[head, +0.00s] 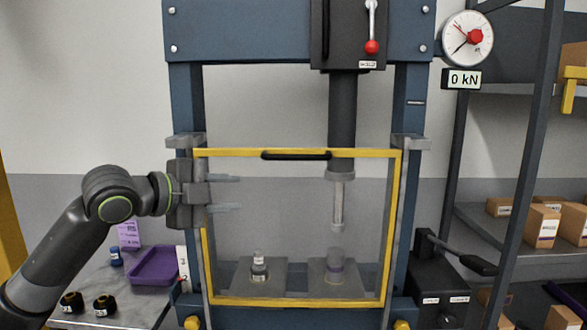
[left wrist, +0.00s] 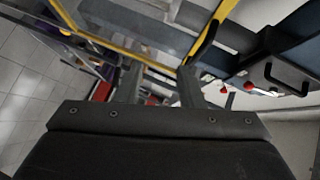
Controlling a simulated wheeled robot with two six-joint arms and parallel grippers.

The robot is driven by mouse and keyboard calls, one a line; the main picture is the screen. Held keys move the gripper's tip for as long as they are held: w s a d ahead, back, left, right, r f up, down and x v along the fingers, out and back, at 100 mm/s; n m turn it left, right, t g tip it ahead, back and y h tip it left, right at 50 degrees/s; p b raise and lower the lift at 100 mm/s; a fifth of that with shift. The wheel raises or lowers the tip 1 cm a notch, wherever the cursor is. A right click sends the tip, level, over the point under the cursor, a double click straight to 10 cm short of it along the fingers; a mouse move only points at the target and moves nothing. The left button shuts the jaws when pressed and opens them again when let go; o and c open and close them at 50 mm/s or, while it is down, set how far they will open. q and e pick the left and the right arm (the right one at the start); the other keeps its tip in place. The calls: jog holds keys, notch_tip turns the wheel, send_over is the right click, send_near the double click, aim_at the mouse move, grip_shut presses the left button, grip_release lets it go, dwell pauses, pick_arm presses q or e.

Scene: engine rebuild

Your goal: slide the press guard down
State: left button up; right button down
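The press guard (head: 297,226), a clear panel in a yellow frame with a black handle (head: 296,155) on its top bar, stands across the front of the press opening. Its lower bar sits near the press bed. In the left wrist view the yellow frame (left wrist: 216,20) and handle (left wrist: 203,42) cross the upper part. My left gripper (head: 226,193) is at the guard's left edge, below handle height, with its fingers pointing right. The fingers are apart with nothing between them; they also show apart in the left wrist view (left wrist: 157,82). Whether they touch the guard is unclear. My right gripper is not in view.
A purple tray (head: 153,266) and dark round parts (head: 105,305) lie on the left table. A lever box (head: 440,285) and shelves with boxes stand right.

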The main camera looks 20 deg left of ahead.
aim_at(290, 157)
pick_arm(q)
notch_tip(290, 157, up, 7)
jog(key=s+m, duration=0.2)
jog(key=shift+t+h, duration=0.3)
jog(key=shift+h, duration=0.2)
jog(key=p+x, duration=0.6)
jog(key=x, duration=1.1)
jog(key=shift+a+f, duration=0.1)
jog(key=shift+a, duration=0.1)
jog(key=shift+w+d+f+p, duration=0.25)
jog(key=shift+w+p, duration=0.1)
jog(key=shift+w, duration=0.1)
grip_shut()
